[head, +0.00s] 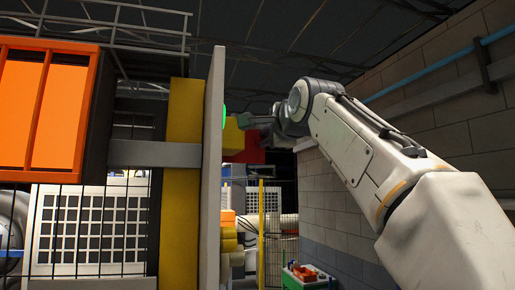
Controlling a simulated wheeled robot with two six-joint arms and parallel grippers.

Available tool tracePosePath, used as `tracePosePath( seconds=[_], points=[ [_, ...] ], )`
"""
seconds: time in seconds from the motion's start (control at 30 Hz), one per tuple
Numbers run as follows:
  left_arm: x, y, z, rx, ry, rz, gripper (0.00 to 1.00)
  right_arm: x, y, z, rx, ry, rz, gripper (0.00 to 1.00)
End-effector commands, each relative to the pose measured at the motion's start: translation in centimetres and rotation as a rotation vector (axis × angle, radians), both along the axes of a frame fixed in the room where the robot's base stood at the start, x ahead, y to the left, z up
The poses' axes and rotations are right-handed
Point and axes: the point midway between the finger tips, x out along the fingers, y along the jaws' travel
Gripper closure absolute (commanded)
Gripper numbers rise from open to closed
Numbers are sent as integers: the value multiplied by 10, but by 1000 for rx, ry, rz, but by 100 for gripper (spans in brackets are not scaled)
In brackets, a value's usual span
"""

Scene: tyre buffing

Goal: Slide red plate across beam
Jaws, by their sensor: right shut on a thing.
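A red plate (250,151) shows at the middle of the head view, just right of a tall light-grey upright panel (212,190). A yellow block (233,138) sits between the red plate and the panel. My right gripper (254,123) reaches in from the right at the top of the red plate and is shut on it; its fingertips are dark and partly hidden. A grey horizontal beam (155,154) crosses a yellow post (183,200) left of the panel. Whether the plate touches a beam is hidden by the panel. My left gripper is out of view.
An orange cabinet (45,110) and a wire fence (75,235) stand at the left. A small green light (224,115) shows at the panel's edge. A brick wall (440,120) with a blue pipe runs along the right.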

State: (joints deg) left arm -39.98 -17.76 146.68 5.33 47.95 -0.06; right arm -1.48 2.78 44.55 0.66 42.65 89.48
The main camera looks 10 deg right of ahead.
Motion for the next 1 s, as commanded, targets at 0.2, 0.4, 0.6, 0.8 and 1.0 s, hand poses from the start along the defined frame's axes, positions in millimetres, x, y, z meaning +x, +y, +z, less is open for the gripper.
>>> tracePosePath(
  seconds=[0.2,0.4,0.6,0.8,1.0],
  points=[
    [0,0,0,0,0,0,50,0,17,-1,0,3,4,100],
    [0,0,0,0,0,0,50,0,31,-2,-1,5,4,100],
    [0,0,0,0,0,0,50,0,35,-2,1,6,1,60],
    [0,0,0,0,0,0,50,-1,34,-1,1,4,1,60],
    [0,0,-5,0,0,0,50,-9,34,-2,1,0,1,60]
  ],
)
